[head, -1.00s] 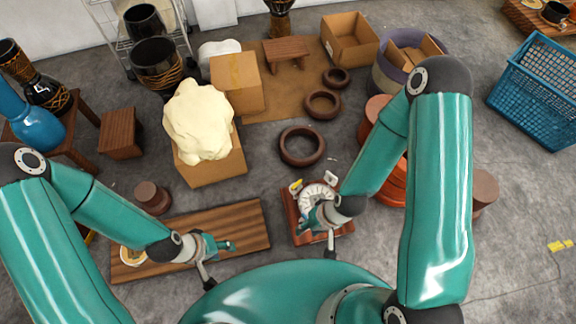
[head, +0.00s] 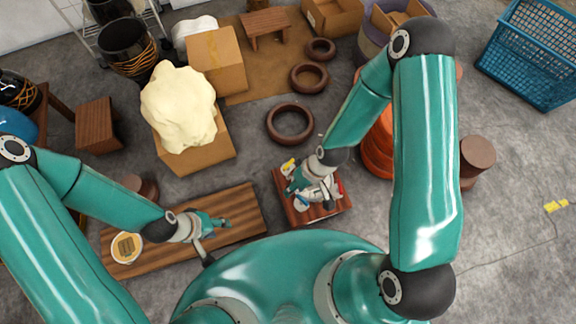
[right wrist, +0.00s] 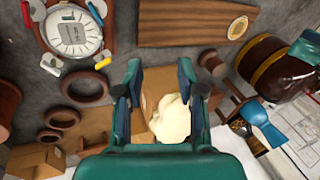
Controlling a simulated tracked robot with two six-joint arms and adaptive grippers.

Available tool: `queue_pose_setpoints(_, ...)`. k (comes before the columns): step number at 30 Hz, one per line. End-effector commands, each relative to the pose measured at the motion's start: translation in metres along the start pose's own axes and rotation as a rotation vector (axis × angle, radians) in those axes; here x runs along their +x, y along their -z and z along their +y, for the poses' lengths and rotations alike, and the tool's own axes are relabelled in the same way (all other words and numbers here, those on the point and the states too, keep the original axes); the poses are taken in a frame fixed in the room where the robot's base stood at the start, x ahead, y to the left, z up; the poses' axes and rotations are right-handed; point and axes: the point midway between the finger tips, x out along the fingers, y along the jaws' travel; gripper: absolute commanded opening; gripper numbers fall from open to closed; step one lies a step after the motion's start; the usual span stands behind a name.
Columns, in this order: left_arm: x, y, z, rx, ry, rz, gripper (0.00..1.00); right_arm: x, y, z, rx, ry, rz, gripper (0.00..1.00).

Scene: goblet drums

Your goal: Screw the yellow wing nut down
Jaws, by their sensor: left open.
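In the head view the yellow wing nut (head: 288,166) is at the upper left of a round white device (head: 320,192) on a wooden board (head: 296,217). The right wrist view shows the white device (right wrist: 72,34) with a dial, and coloured wing nuts around it. My right gripper (head: 299,184) is above the device in the head view, just below the yellow wing nut, and hides part of the device. In the right wrist view its fingers (right wrist: 158,90) are apart with nothing between them. My left gripper (head: 222,223) is open and empty above the plank.
A long wooden plank (head: 245,202) with a small round dish (head: 127,247) lies at the left. Brown rings (head: 290,123), a cardboard box (head: 196,150) with a cream lump (head: 178,105), and orange stacked pots (head: 374,150) stand around. Bare floor lies at the right.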

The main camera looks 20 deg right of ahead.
Motion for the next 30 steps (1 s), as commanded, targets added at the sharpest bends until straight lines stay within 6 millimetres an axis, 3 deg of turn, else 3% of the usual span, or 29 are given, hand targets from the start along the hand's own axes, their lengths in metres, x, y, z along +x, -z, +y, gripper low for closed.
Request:
queue_pose_setpoints(1, 0.036, 0.0, -0.013, 0.0, 0.0, -0.001, 0.45, 0.037, 0.015, 0.016, -0.133, -0.002, 0.0, 0.39)
queue_pose_setpoints(6, 0.103, 0.0, -0.037, 0.0, 0.0, -0.001, 0.45, 0.098, 0.07, 0.052, -0.684, -0.024, -0.049, 0.39)
queue_pose_setpoints(10, 0.152, 0.001, -0.055, 0.0, 0.0, -0.001, 0.45, 0.13, 0.111, 0.084, -1.105, -0.06, -0.12, 0.39)
queue_pose_setpoints(15, 0.202, 0.001, -0.073, 0.0, 0.0, -0.001, 0.45, 0.147, 0.154, 0.119, -1.545, -0.104, -0.247, 0.39)
queue_pose_setpoints(21, 0.229, 0.001, -0.083, 0.0, 0.0, 0.0, 0.45, 0.145, 0.181, 0.141, -1.822, -0.124, -0.369, 0.39)
queue_pose_setpoints(26, 0.234, 0.001, -0.085, 0.0, 0.0, 0.0, 0.45, 0.145, 0.187, 0.147, -1.889, -0.123, -0.405, 0.39)
queue_pose_setpoints(30, 0.237, 0.001, -0.086, 0.0, 0.0, 0.0, 0.45, 0.157, 0.185, 0.152, -1.891, -0.121, -0.408, 0.39)
